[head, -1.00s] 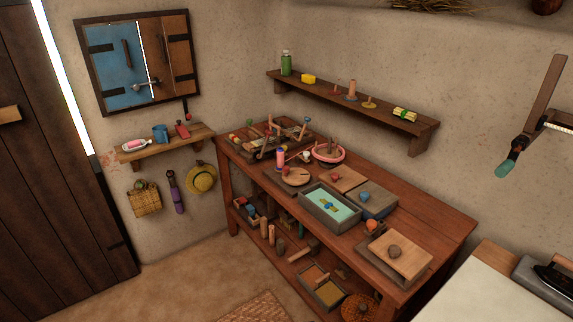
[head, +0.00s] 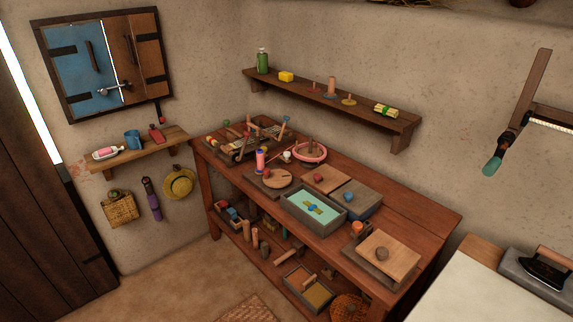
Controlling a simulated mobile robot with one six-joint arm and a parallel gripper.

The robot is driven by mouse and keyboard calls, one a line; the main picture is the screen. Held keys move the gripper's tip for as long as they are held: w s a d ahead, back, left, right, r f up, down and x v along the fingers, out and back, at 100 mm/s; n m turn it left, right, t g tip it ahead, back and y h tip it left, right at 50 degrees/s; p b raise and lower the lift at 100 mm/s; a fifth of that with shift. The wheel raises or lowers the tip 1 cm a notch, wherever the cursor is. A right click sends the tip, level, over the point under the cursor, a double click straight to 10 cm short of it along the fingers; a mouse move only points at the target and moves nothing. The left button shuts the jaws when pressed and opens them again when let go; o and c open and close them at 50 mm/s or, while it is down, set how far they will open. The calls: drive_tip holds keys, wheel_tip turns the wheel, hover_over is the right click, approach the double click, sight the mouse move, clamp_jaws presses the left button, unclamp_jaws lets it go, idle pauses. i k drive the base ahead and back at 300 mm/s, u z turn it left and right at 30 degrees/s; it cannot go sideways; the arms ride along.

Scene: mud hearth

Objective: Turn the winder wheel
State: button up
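My gripper is not in view. A wooden workbench (head: 405,204) stands along the right wall. On it lies a round wooden disc (head: 277,180) with a small red knob, set on a flat board. A pink-rimmed round bowl or ring (head: 324,157) with an upright post stands behind it. A pink and purple spool (head: 260,160) stands beside the disc. A wooden frame with pegs (head: 248,147) sits at the bench's far left end. I cannot tell for certain which of these is the winder wheel.
A grey tray (head: 297,213) with pale green inside and several knobbed boards cover the bench front. A wall shelf (head: 345,108) hangs above. A white-topped table (head: 455,290) with an iron (head: 545,270) is at lower right. The floor (head: 165,285) left of the bench is open.

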sight(276, 178)
drive_tip(key=z, duration=0.5)
drive_tip(key=k, duration=1.7)
drive_tip(key=u, duration=0.55)
drive_tip(key=i, duration=1.65)
drive_tip(key=u, duration=0.05)
